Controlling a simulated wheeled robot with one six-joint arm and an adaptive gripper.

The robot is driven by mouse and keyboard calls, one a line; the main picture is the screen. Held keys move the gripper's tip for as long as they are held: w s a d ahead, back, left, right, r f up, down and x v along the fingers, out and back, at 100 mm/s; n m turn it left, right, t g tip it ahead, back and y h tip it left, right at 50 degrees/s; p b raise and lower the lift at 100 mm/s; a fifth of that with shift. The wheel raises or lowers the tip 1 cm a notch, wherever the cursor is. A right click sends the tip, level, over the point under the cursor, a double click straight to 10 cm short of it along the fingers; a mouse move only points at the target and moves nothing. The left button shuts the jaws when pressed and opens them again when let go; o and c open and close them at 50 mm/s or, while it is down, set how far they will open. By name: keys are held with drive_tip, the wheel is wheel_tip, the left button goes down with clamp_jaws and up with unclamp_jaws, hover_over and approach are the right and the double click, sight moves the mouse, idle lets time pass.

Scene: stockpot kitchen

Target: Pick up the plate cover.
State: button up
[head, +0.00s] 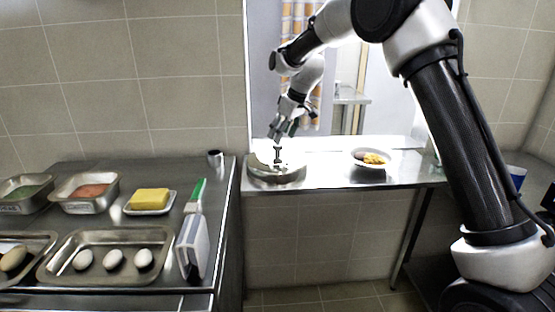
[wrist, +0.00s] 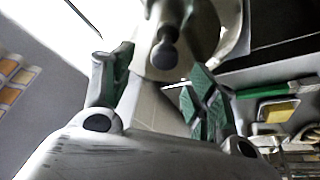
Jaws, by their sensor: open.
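The plate cover (head: 272,174) is a round metal cover with an upright knob handle, sitting on the steel counter by the window in the head view. My gripper (head: 283,131) is just above the handle, pointing down, open and empty. In the wrist view, the handle's dark rounded knob (wrist: 165,54) appears between and slightly beyond the open green-padded fingers (wrist: 157,76). Part of the cover's pale metal surface (wrist: 204,32) shows behind the knob. I cannot tell whether either finger touches the handle.
On the left counter are a butter dish (head: 150,201), an egg tray (head: 108,239), food pans, a green-handled tool (head: 194,196) and a small metal cup (head: 215,158).

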sight(277, 146)
drive_tip(key=x, duration=0.6)
drive_tip(key=shift+s+f, duration=0.2)
drive_tip(key=shift+s, duration=0.2)
clamp_jaws()
